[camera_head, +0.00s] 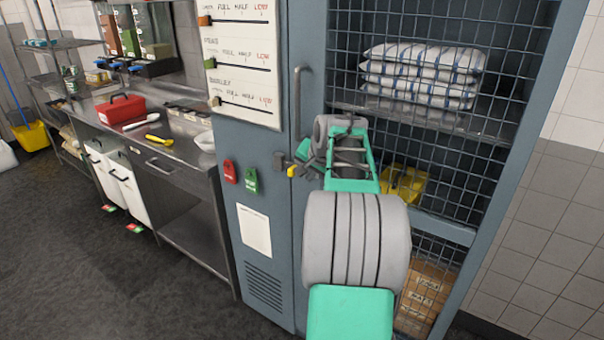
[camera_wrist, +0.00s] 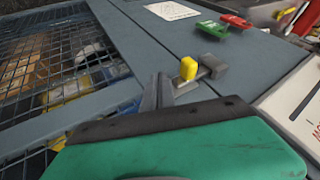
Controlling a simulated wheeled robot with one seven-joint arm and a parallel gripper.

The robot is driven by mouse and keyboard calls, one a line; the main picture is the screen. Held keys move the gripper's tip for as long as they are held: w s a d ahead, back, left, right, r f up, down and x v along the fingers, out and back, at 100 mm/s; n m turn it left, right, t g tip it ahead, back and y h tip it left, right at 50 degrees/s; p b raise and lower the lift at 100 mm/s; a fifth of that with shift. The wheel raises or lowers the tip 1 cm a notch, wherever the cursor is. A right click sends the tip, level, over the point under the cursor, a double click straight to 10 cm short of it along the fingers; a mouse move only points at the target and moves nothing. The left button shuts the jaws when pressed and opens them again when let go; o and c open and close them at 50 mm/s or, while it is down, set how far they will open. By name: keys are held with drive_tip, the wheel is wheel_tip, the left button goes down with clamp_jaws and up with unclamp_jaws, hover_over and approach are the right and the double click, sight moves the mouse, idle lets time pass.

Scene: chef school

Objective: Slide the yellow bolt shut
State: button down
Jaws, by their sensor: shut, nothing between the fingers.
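The bolt has a yellow knob (camera_head: 291,171) on the blue-grey locker front, beside the seam between the solid panel and the mesh door. In the wrist view the yellow knob (camera_wrist: 188,68) stands upright on a metal rod, close to a dark grey block (camera_wrist: 213,66). My gripper (camera_head: 304,167) is shut and empty, just to the right of the knob in the head view. In the wrist view my gripper's fingers (camera_wrist: 159,92) are left of the knob. I cannot tell whether they touch it. The rod is partly hidden behind the fingers.
The mesh door (camera_head: 500,110) covers shelves with folded striped cloths (camera_head: 420,75) and a yellow item (camera_head: 404,184). A vertical handle (camera_head: 299,95) is above the bolt. Red (camera_head: 230,171) and green (camera_head: 251,181) tags hang to its left. A steel counter (camera_head: 180,135) stands further left.

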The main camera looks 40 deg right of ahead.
drive_tip(key=v, duration=1)
drive_tip(key=shift+b, duration=0.3)
drive_tip(key=shift+s+d, duration=0.1)
drive_tip(key=s+a+f+n+g+y, duration=0.1)
drive_tip(key=s+a+f+n+g, duration=0.1)
drive_tip(key=s+f, duration=0.45)
drive_tip(key=s+a+f+n+g, duration=0.2)
drive_tip(key=s+f, duration=0.1)
drive_tip(key=f, duration=0.6)
drive_tip(key=s+a+f+n+g+y, duration=0.1)
drive_tip(key=s+a+f+n, duration=0.15)
drive_tip(key=a, duration=0.55)
drive_tip(key=s+a+f+n, duration=0.1)
drive_tip(key=s+a+f, duration=0.25)
drive_tip(key=a, duration=0.55)
drive_tip(key=w+a+r+n, duration=0.1)
drive_tip(key=a+n, duration=0.2)
drive_tip(key=a, duration=0.5)
drive_tip(key=w+a+r+n+t, duration=0.1)
drive_tip(key=a+r+n, duration=0.1)
drive_tip(key=a, duration=0.6)
drive_tip(key=shift+a+r+n+y, duration=0.2)
drive_tip(key=shift+n+y, duration=0.2)
drive_tip(key=shift+n, duration=0.15)
drive_tip(key=c, duration=2.2)
unclamp_jaws()
drive_tip(key=shift+w, duration=0.1)
